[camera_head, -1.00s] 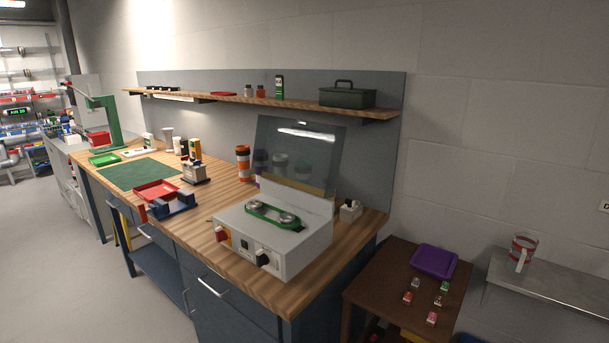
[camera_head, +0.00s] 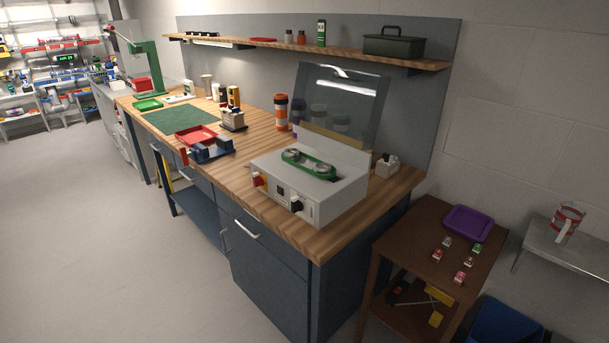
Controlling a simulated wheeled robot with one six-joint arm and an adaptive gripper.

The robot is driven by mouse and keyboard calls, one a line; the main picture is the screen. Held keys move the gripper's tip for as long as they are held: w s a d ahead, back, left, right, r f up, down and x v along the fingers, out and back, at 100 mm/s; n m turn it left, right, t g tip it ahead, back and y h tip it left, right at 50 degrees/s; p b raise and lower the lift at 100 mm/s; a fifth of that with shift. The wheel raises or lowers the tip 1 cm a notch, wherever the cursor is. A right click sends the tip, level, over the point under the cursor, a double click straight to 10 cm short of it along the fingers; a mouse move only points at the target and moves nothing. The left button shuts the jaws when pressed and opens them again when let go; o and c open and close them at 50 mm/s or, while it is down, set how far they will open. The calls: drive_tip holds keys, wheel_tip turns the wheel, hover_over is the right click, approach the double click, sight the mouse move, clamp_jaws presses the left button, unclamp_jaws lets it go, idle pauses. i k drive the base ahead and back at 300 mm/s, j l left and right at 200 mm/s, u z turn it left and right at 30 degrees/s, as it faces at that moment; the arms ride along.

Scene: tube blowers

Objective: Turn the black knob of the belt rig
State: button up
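The belt rig (camera_head: 335,188) is a white box with a raised back and a green belt (camera_head: 310,163) around two metal pulleys. It stands at the near right end of the wooden workbench. The black knob (camera_head: 296,205) is on its front face, toward the right. A red part (camera_head: 259,180) is on the same face, at the left. A clear tilted cover (camera_head: 345,95) stands up behind the belt. My gripper is not in the view.
The bench top (camera_head: 265,214) holds a red tray (camera_head: 197,135), a green mat (camera_head: 181,117) and an orange-and-white bottle (camera_head: 281,112). A brown side table (camera_head: 407,228) with a purple tray (camera_head: 468,222) stands at the right. The floor (camera_head: 120,235) in front of the bench is clear.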

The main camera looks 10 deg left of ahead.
sight(297, 206)
drive_tip(key=i+j, duration=0.15)
drive_tip(key=j, duration=0.2)
drive_tip(key=i+j, duration=0.1)
drive_tip(key=j, duration=0.25)
drive_tip(key=i+j, duration=0.15)
drive_tip(key=j, duration=0.25)
drive_tip(key=i+j, duration=0.15)
drive_tip(key=j, duration=0.2)
drive_tip(key=i+j, duration=0.15)
drive_tip(key=j, duration=0.2)
drive_tip(key=z, duration=0.05)
